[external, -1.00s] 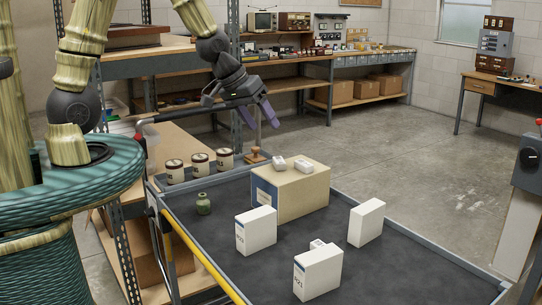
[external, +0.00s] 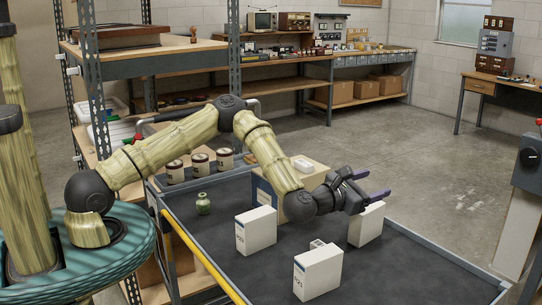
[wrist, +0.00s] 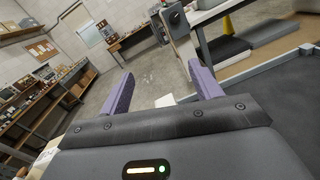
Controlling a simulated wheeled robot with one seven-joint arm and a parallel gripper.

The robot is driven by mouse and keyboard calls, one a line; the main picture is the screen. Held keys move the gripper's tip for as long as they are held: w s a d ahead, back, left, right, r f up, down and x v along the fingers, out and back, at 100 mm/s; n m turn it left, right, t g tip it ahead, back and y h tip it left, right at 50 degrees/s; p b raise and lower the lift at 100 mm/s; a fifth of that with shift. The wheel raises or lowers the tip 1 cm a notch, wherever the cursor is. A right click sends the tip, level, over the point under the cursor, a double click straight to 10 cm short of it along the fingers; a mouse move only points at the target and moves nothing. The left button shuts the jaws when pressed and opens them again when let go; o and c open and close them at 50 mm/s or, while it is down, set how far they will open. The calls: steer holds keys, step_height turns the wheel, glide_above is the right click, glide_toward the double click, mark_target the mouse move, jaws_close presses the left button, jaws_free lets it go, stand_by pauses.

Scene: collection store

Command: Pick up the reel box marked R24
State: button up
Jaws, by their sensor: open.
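Three upright white reel boxes stand on the dark cart top: one on the left (external: 256,231), one at the front (external: 318,273) and one at the right (external: 367,228). The left and front boxes bear dark marks on their narrow sides, too small to read surely. No mark shows on the right box, and my arm's end partly covers its top. My gripper (external: 368,183) is open and empty, above the right box in the picture, fingers pointing right. In the wrist view my gripper (wrist: 162,78) has a small white patch between its purple fingers; I cannot tell what it is.
A cardboard box (external: 318,180) with a small white item on top stands behind my forearm. A small white item (external: 317,244) lies behind the front box. Cart rims edge the top.

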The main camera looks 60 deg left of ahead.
mark_target(367, 222)
steer(key=n+y, duration=0.1)
steer(key=a+f+n+y, duration=0.1)
steer(key=n, duration=0.1)
steer(key=w+a+f+n, duration=0.1)
steer(key=shift+a+f+y+b, duration=0.1)
steer(key=shift+f+y+b, duration=0.15)
steer(key=shift+y+b, duration=0.15)
steer(key=shift+a+r+n, duration=0.15)
steer(key=shift+r+n, duration=0.05)
steer(key=shift+n, duration=0.2)
steer(key=shift+s, duration=0.1)
steer(key=shift+f, duration=0.1)
steer(key=shift+f, duration=1.1)
steer(key=shift+f, duration=0.1)
